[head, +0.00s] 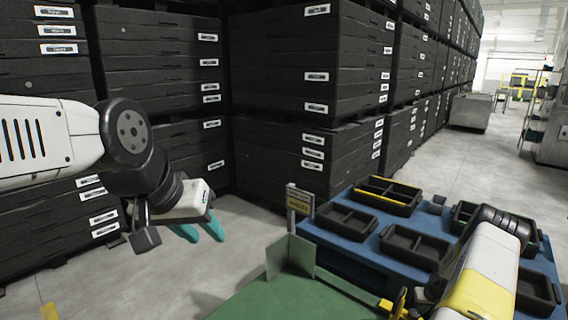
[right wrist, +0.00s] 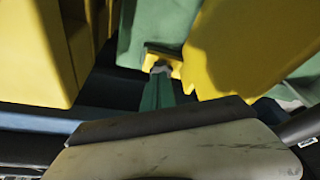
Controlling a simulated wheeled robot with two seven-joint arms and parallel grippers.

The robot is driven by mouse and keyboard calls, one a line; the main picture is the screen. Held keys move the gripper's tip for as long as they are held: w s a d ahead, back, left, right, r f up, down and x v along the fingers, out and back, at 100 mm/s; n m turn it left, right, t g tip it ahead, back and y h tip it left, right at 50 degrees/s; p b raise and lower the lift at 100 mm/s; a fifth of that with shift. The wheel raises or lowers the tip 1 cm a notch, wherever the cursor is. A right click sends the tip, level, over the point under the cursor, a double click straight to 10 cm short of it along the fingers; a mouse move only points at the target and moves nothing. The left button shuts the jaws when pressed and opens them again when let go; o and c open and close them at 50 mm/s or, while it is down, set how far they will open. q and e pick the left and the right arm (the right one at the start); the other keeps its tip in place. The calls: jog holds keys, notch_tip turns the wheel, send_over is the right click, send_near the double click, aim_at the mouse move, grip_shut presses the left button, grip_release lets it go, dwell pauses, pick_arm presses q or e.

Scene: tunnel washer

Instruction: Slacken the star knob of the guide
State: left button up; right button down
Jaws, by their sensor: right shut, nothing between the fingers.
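In the right wrist view my right gripper (right wrist: 160,72) is shut with its teal fingers together. Its tips are at a small yellow part (right wrist: 175,62) with a notched edge, in front of a green surface; I cannot tell whether they touch. Large yellow faces stand on both sides of it. I cannot clearly make out the star knob. My left gripper (head: 202,236) hangs open and empty, left of the green table.
A green upright plate (head: 290,256) stands at the table's corner, near a small sign post (head: 299,199). A blue surface (head: 340,243) with several black trays lies behind. Stacked black crates (head: 280,65) line the back left. Grey floor is free between.

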aim_at(414, 318)
jog(key=shift+g, duration=0.5)
jog(key=shift+w+a+f, duration=0.1)
jog(key=shift+a+f, duration=0.1)
jog(key=shift+f, duration=0.85)
jog(key=shift+w+a+f, duration=0.1)
jog(key=shift+a+f, duration=0.15)
jog(key=shift+f, duration=0.75)
jog(key=shift+w+a+f, duration=0.1)
jog(key=shift+a+f, duration=0.1)
jog(key=shift+f, duration=0.85)
jog(key=shift+w, duration=0.1)
